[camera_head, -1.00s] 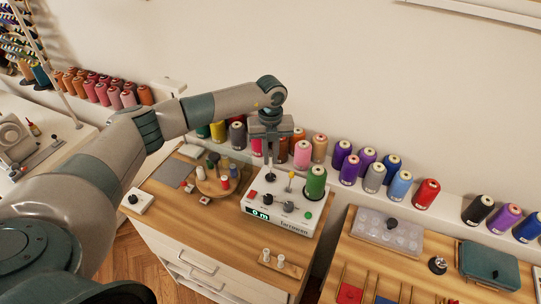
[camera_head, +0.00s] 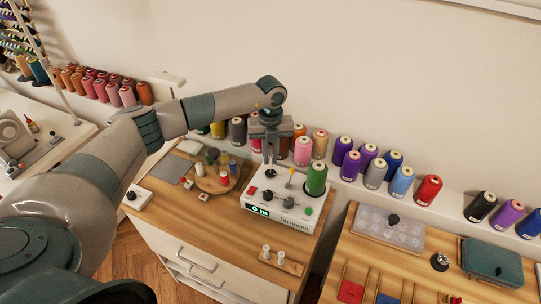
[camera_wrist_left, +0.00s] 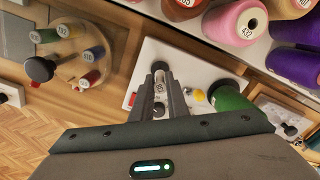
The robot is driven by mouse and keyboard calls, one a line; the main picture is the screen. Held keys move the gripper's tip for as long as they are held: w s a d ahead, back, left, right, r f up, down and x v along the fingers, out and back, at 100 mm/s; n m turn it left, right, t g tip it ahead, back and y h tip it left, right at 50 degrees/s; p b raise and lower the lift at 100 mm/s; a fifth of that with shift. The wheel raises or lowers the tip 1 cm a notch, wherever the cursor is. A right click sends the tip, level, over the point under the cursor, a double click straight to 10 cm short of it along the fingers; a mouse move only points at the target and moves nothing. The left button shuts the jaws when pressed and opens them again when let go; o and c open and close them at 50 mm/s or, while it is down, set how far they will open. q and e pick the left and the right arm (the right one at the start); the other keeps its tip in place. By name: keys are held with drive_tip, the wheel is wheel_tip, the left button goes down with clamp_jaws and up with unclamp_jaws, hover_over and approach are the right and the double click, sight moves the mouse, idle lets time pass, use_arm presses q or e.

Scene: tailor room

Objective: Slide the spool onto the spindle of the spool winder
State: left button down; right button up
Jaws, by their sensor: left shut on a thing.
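The spool winder (camera_head: 285,222) is a white box with a lit display reading "0 m", black knobs, a red button and a green cone (camera_head: 316,180) at its right rear. My left gripper (camera_head: 271,160) points down over its rear left part. My right gripper is not in view.
A round wooden tray (camera_head: 204,189) with several small spools stands left of the winder. A wooden strip (camera_head: 292,268) with white spools lies in front. Thread cones line the wall ledge behind, including a pink cone (camera_head: 303,150). Another table (camera_head: 400,262) stands at right.

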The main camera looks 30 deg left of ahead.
use_arm(q)
drive_tip(key=shift+f+b, duration=0.35)
drive_tip(key=shift+f, duration=0.15)
idle(0.4)
drive_tip(key=shift+f+b, duration=0.5)
drive_tip(key=shift+f, duration=0.25)
drive_tip(key=c, duration=1.6)
unclamp_jaws()
drive_tip(key=shift+c, duration=0.2)
drive_tip(key=shift+r, duration=0.1)
drive_tip(key=shift+r+b, duration=0.35)
drive_tip(key=shift+r, duration=0.35)
wheel_tip(320, 180, up, 16)
drive_tip(key=b, duration=0.5)
drive_tip(key=shift+s+f, duration=0.1)
drive_tip(key=shift+f, duration=0.05)
